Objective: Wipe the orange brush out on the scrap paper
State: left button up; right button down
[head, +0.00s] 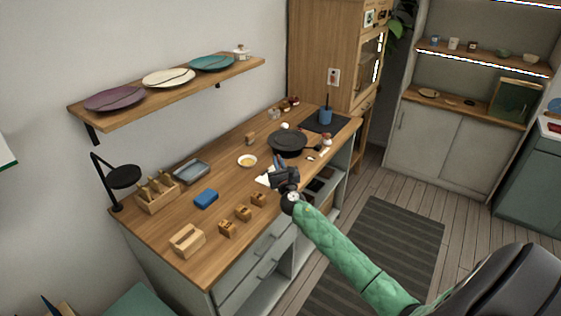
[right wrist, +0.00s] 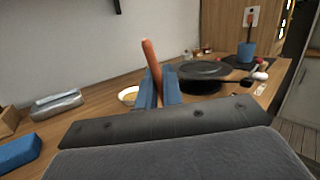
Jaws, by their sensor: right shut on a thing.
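My right gripper (head: 279,164) is over the worktop near its front edge, in front of the black pan. In the right wrist view its two blue fingers (right wrist: 160,92) are shut on the orange brush (right wrist: 152,60). The brush's orange shaft stands up from between the fingers, tilted slightly left; its lower end is hidden. A small white patch, likely the scrap paper (head: 263,180), lies on the worktop just left of the gripper and is partly covered by it. I cannot tell whether the brush touches it. My left gripper is not in view.
The black pan (head: 288,142) and a small bowl with yellow contents (head: 247,160) stand close by. A blue block (head: 206,198), a grey tray (head: 192,172), several small wooden blocks (head: 243,212) and a black lamp (head: 123,178) are to the left. A blue cup (head: 325,116) stands behind.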

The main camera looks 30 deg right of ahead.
jog(key=shift+a, duration=0.15)
jog(key=shift+a+p, duration=0.5)
jog(key=shift+a, duration=1.65)
jog(key=shift+w+d+b, duration=0.25)
jog(key=shift+w+d, duration=0.1)
jog(key=shift+d, duration=0.75)
jog(key=shift+w+d+b, duration=0.25)
jog(key=shift+w+d, duration=0.1)
jog(key=shift+d, duration=0.8)
jog(key=shift+w+d+b, duration=0.25)
jog(key=shift+w+d, duration=0.1)
jog(key=shift+d, duration=0.85)
jog(key=shift+w+d, duration=0.4)
jog(key=shift+d, duration=0.45)
